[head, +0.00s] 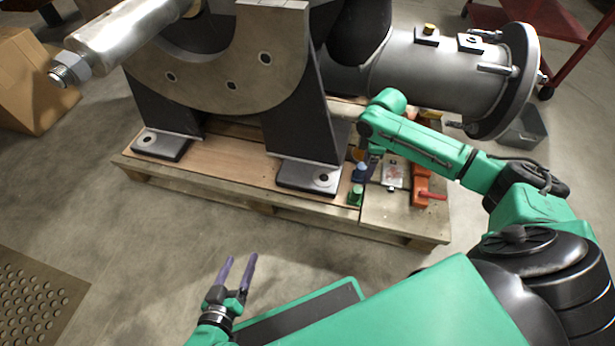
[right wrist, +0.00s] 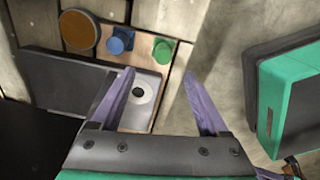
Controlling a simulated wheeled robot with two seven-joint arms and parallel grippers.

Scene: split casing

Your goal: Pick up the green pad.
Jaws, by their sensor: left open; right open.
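The green pad (head: 355,195) is a small green piece with a raised knob, on the wooden pallet near its front edge. In the right wrist view the green pad (right wrist: 163,51) lies beyond my fingertips, just right of a blue piece. My right gripper (right wrist: 160,90) is open with nothing between its purple fingers. In the head view my right gripper (head: 373,165) is over the pallet by the small pieces, its fingers partly hidden. My left gripper (head: 239,272) is open and empty, low over the floor at the front, well away from the pad.
The blue piece (head: 359,173) and an orange disc (right wrist: 79,30) sit close beside the pad. A white box (head: 395,176) and a red-orange item (head: 423,188) lie to its right. The casing's dark foot (head: 309,177) is to its left.

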